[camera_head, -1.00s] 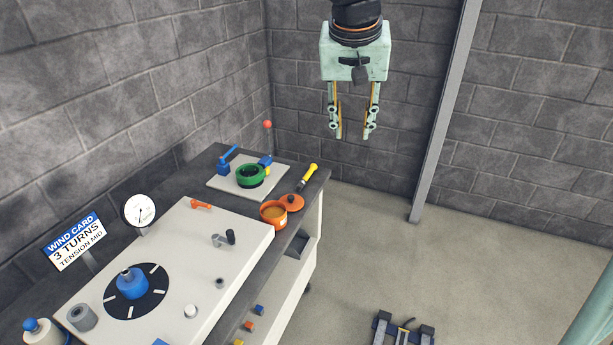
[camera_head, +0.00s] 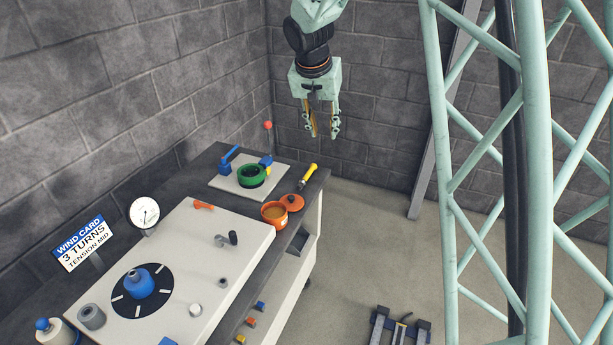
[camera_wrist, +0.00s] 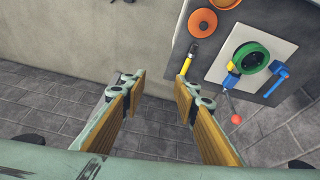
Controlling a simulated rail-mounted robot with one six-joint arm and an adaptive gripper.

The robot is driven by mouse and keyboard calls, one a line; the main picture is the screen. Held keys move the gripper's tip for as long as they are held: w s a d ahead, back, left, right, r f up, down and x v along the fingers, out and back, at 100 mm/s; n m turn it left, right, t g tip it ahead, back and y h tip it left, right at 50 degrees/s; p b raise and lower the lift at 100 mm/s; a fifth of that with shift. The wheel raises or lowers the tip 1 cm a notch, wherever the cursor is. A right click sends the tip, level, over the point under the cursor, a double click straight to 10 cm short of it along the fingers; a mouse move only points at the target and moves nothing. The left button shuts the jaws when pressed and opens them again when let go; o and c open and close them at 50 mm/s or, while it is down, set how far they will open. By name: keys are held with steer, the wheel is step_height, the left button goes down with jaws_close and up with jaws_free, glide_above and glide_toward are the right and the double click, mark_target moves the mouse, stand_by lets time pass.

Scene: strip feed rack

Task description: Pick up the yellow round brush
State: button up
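The yellow round brush (camera_head: 309,174) lies on the far right corner of the dark bench, beside the orange lid. Its yellow handle points away towards the bench's far edge and its dark end towards the lid. It also shows in the wrist view (camera_wrist: 191,54), just above my right finger in the picture. My gripper (camera_head: 321,136) hangs in the air above and beyond the bench's far end. In the wrist view my gripper (camera_wrist: 160,82) has its two fingers well apart, with only floor and bench side between them.
The orange pot (camera_head: 274,214) and orange lid (camera_head: 292,202) stand close to the brush. A green ring (camera_head: 251,176) sits on a white plate with blue clamps, and a red ball (camera_head: 267,125) on a thin rod rises behind it. A grey post (camera_head: 424,190) stands to the right.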

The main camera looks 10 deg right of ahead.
steer(key=w+a+f+p, duration=0.2)
steer(key=w+f, duration=0.5)
steer(key=f, duration=0.1)
steer(key=w+a+f+m+p, duration=0.1)
steer(key=w+a+f+p, duration=0.1)
steer(key=w+f, duration=0.5)
step_height(320, 180, down, 2)
steer(key=shift+w+f, duration=0.1)
steer(key=shift+w, duration=0.05)
glide_above(309, 172)
steer(key=s+a, duration=0.1)
steer(key=s, duration=0.1)
steer(key=shift+w+a+f, duration=0.1)
steer(key=shift+f, duration=1.9)
steer(key=shift+w+a+f, duration=0.1)
steer(key=shift+f, duration=1.85)
steer(key=shift+p+x, duration=0.3)
steer(key=shift+x, duration=2.25)
steer(key=shift+s+f, duration=0.1)
steer(key=shift+f, duration=0.05)
